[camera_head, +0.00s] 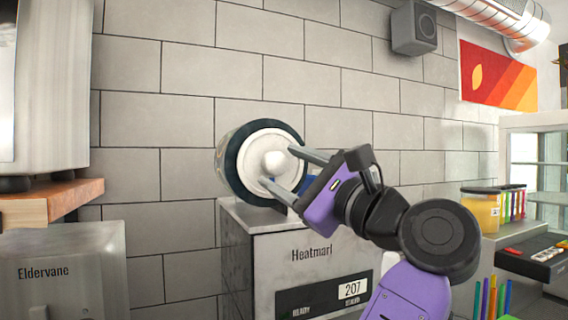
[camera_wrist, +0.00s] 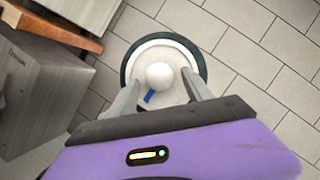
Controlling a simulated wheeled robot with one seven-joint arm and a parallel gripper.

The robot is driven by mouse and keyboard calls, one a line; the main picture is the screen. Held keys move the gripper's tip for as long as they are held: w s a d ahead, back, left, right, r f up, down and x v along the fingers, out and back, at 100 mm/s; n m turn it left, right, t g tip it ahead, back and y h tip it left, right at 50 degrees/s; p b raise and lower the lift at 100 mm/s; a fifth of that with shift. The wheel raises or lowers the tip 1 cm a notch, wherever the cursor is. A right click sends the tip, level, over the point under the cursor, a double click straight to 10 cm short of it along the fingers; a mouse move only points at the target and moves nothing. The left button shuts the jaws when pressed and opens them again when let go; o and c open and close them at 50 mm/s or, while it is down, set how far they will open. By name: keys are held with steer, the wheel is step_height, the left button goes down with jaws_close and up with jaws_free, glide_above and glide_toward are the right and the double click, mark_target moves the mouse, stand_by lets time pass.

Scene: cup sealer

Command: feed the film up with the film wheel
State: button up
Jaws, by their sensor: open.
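The film wheel (camera_head: 259,146) is a white disc with a dark rim and a round white knob (camera_head: 275,161) at its centre. It sits on top of the grey cup sealer (camera_head: 310,262) marked "Heatmarl". My gripper (camera_head: 277,168) is open, with its two grey fingers spread on either side of the knob. In the wrist view the knob (camera_wrist: 159,75) shows between the fingers (camera_wrist: 160,88) with gaps on both sides. I cannot tell whether a finger touches the disc. A small blue piece (camera_wrist: 149,97) shows below the knob.
A grey "Eldervane" box (camera_head: 70,270) and a wooden shelf (camera_head: 50,203) stand at the left. A tiled wall (camera_head: 190,120) is close behind the wheel. A yellow container (camera_head: 481,210) and a counter with pens are at the right.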

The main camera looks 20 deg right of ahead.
steer(key=shift+w+a+r, duration=0.1)
steer(key=shift+w, duration=0.2)
jaws_close()
steer(key=shift+a+m, duration=0.1)
steer(key=shift+m, duration=0.2)
